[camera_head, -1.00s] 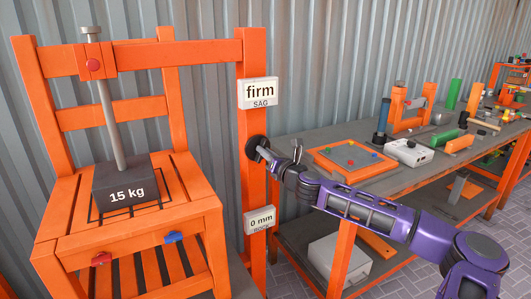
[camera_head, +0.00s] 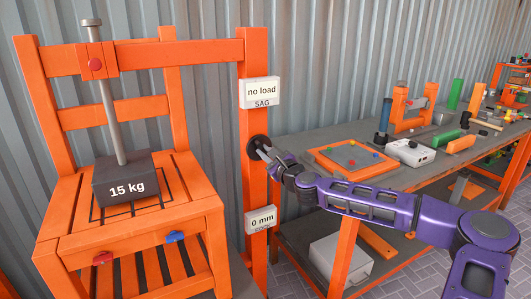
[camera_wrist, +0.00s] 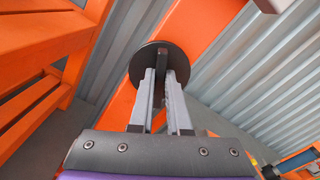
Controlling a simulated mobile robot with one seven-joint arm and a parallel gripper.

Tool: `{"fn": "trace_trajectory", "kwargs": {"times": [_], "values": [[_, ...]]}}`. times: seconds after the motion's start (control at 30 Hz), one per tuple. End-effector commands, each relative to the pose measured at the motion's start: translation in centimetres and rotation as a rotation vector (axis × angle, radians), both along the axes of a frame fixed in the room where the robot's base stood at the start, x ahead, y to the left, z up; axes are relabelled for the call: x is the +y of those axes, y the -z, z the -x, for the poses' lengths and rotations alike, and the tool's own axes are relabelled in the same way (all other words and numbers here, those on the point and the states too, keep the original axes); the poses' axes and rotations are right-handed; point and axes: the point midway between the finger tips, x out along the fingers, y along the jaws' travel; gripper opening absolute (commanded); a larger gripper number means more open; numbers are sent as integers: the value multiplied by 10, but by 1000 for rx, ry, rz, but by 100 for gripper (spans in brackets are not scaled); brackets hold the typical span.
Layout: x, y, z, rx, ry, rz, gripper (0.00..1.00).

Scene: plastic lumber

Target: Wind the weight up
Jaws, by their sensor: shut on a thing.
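The dark weight (camera_head: 126,180), marked "15 kg", hangs on a grey rod (camera_head: 108,105) within the orange chair-like frame, low over the slatted seat (camera_head: 190,180). Whether it touches the seat is hard to tell. The black round crank knob (camera_head: 256,148) is on the orange post (camera_head: 255,190); it also shows in the wrist view (camera_wrist: 152,50). My gripper (camera_head: 266,152) is at the knob; in the wrist view its two fingers (camera_wrist: 160,78) are shut on the knob's dark bar. The upper sign (camera_head: 260,92) reads "no load" over "SAG". The lower sign (camera_head: 260,219) reads "0 mm".
A workbench (camera_head: 300,143) stands to the right with an orange tray (camera_head: 350,157), a white device (camera_head: 408,152) and several blocks and tools. A grey box (camera_head: 340,258) sits on its lower shelf. A corrugated wall stands close behind.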

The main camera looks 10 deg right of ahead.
Motion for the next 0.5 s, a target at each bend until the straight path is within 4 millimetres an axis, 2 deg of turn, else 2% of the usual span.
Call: {"fn": "trace_trajectory", "kwargs": {"times": [0.5], "values": [[2, 3, 1, -152, -1, 473, 0]]}}
